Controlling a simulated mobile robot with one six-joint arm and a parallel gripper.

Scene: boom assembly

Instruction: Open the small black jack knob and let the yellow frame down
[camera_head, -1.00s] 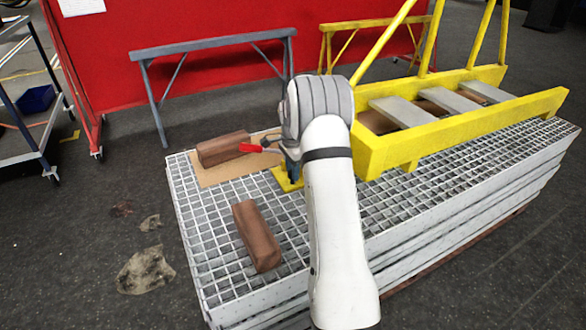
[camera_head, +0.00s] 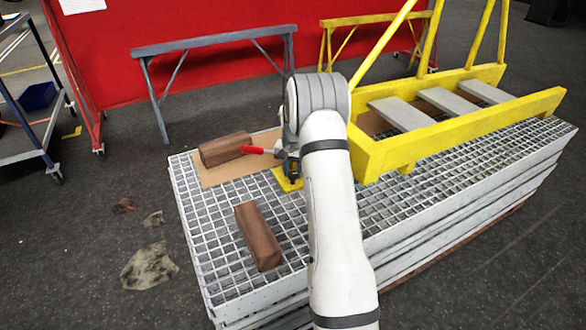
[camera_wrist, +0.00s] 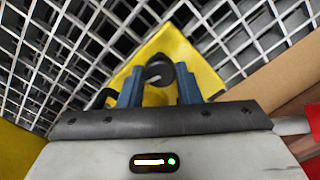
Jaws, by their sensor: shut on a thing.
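The black jack knob (camera_wrist: 159,71) sits between the two blue fingers of my gripper (camera_wrist: 158,88) in the wrist view; my gripper is shut on it. A yellow base plate (camera_wrist: 180,48) lies under the knob, on the grating. In the head view the plate (camera_head: 285,181) shows beside my arm, and my gripper (camera_head: 291,170) is mostly hidden by my wrist. The yellow frame (camera_head: 470,122), with grey cross planks and slanted posts, stands over the grating to the right of my arm. The jack's link to the frame is hidden.
The stacked grating (camera_head: 215,225) carries two brown blocks, one in front (camera_head: 257,236) and one behind (camera_head: 225,149) on a tan sheet. A red handle (camera_head: 252,150) sticks out left of my wrist. A grey trestle (camera_head: 215,42) and red panel stand behind.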

